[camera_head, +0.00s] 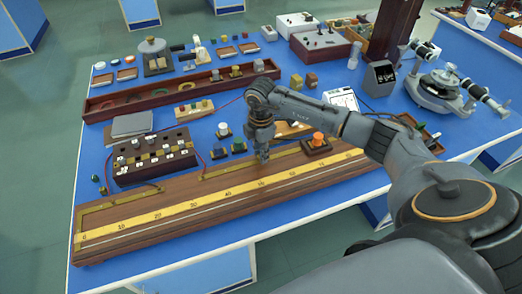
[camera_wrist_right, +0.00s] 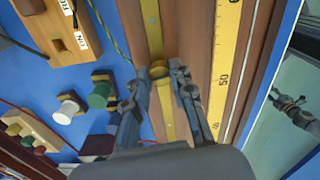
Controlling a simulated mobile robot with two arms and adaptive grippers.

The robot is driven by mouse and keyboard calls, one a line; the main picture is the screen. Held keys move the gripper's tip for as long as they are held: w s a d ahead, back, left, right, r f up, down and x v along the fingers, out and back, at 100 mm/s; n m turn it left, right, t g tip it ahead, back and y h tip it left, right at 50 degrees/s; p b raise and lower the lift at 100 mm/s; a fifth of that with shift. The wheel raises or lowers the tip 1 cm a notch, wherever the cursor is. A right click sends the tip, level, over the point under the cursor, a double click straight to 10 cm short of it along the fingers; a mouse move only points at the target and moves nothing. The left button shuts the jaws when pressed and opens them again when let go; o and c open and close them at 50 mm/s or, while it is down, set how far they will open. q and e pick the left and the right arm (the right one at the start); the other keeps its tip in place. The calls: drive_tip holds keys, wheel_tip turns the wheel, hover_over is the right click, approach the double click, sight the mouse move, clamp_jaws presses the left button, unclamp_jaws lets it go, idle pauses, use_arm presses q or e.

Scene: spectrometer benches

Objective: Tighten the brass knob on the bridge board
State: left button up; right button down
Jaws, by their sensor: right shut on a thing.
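The bridge board (camera_head: 225,222) is a long wooden board with a yellow scale and brass strips, lying along the front of the blue bench. In the right wrist view its scale (camera_wrist_right: 221,75) runs to the right of the brass strip (camera_wrist_right: 153,25). The brass knob (camera_wrist_right: 159,70) shows as a round brass piece at the strip, between the fingertips of my right gripper (camera_wrist_right: 161,79). In the head view my right gripper (camera_head: 263,157) points down at the board's back strip and hides the knob. It is shut on the knob. My left gripper is in neither view.
A dark plug block (camera_head: 155,155) and a wooden base with an orange knob (camera_head: 317,142) stand behind the board. Small blocks with white and green knobs (camera_wrist_right: 101,94) stand close beside the gripper. A spectrometer (camera_head: 440,88) stands at the right.

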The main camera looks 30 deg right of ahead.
drive_tip(key=shift+m, duration=1)
drive_tip(key=c, duration=1.1)
unclamp_jaws()
drive_tip(key=shift+r, duration=0.1)
wheel_tip(320, 180, up, 12)
drive_tip(key=shift+f, duration=0.1)
